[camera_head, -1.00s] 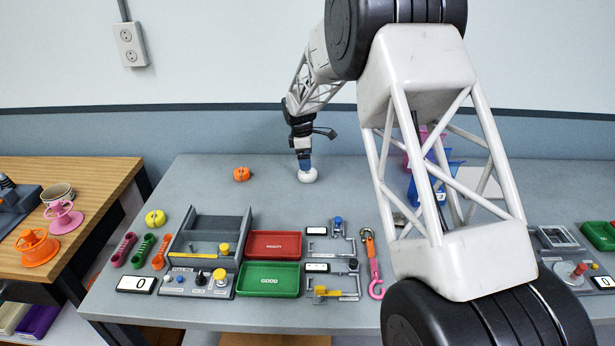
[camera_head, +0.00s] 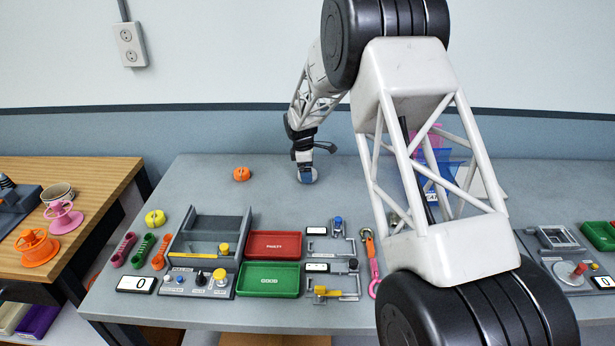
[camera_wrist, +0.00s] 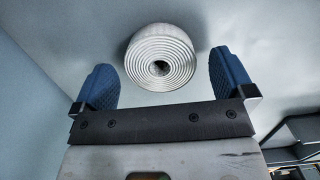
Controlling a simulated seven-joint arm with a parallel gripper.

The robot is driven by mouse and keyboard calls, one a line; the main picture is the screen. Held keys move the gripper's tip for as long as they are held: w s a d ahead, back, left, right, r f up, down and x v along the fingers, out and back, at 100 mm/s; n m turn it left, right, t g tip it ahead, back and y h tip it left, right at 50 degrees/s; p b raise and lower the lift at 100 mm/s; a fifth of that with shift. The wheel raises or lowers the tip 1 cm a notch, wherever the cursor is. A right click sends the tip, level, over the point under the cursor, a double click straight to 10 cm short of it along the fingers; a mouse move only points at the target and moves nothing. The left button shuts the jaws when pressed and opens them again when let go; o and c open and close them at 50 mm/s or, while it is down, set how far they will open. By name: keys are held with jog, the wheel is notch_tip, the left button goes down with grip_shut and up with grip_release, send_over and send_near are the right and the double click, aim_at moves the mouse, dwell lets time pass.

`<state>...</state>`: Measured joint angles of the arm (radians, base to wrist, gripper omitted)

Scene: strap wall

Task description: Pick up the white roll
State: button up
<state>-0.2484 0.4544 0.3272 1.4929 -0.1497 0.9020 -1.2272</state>
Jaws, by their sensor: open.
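The white roll (camera_wrist: 163,57) shows in the wrist view as a coiled strap with a dark hole at its centre. It sits on the grey table (camera_head: 215,190), between and slightly beyond the two blue fingers of my gripper (camera_wrist: 162,85). The fingers stand apart with clear gaps on both sides of the roll, and they are not touching it. In the head view my gripper (camera_head: 305,176) is low over the table at the back, and the white roll (camera_head: 312,177) is mostly hidden behind it.
An orange roll (camera_head: 241,174) lies left of my gripper, and a yellow roll (camera_head: 155,218) lies farther left. A red tray (camera_head: 272,258) and a green tray (camera_head: 252,290) are in front. A blue bin (camera_head: 433,176) stands to the right, partly behind my arm.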

jog(key=shift+f, duration=0.4)
jog(key=c, duration=0.8)
jog(key=shift+r, duration=0.15)
jog(key=shift+r, duration=0.5)
jog(key=shift+s+d+r, duration=0.1)
jog(key=shift+s+r, duration=0.05)
jog(key=shift+r, duration=0.45)
jog(key=shift+s+r, duration=0.15)
jog(key=shift+r, duration=0.45)
jog(key=s+d, duration=0.1)
jog(key=s, duration=0.4)
jog(key=s+d+r, duration=0.1)
jog(key=s, duration=0.4)
jog(key=s+d, duration=0.1)
jog(key=s, duration=0.4)
jog(key=shift+d+r, duration=0.15)
jog(key=shift+d, duration=0.05)
